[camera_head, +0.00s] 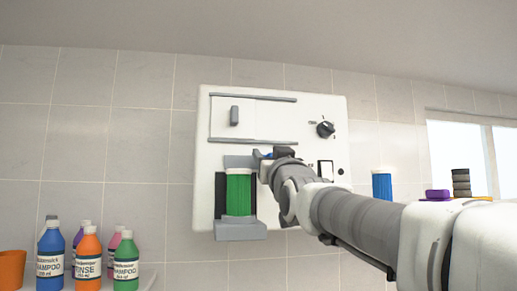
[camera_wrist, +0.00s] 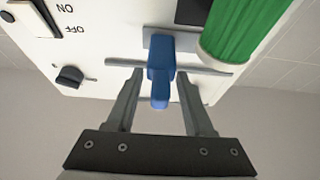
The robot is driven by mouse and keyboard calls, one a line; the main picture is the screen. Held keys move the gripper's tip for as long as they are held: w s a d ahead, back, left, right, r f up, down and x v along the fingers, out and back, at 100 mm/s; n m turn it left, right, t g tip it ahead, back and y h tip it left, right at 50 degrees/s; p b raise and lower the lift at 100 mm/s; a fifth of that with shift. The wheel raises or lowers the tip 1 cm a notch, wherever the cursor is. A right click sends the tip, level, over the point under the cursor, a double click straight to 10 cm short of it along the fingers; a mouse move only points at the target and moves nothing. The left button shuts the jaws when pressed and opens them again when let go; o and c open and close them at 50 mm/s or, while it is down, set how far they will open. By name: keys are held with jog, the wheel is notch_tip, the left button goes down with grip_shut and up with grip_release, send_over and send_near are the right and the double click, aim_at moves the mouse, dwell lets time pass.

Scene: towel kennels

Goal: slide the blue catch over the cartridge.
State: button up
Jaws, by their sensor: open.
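The green ribbed cartridge (camera_head: 238,195) stands upright in a dark slot low on the white wall unit, and it also shows at the upper right of the wrist view (camera_wrist: 243,30). The blue catch (camera_wrist: 160,72) sits on a grey rail beside the cartridge. In the head view it is mostly hidden behind my gripper (camera_head: 268,156), just right of the cartridge top. In the wrist view my gripper (camera_wrist: 159,78) is open, one finger on each side of the catch. Gaps show between fingers and catch; whether either touches is unclear.
The white unit (camera_head: 218,105) carries an upper panel with a grey handle (camera_head: 234,115), a black knob (camera_head: 325,129) and a switch (camera_head: 325,170). Bottles (camera_head: 88,252) stand lower left. A blue cylinder (camera_head: 381,186) and dark stacked discs (camera_head: 461,182) stand right.

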jog(key=shift+w+a+r, duration=0.1)
jog(key=shift+w+r, duration=0.15)
jog(key=shift+w, duration=0.35)
grip_shut()
dwell(1.1)
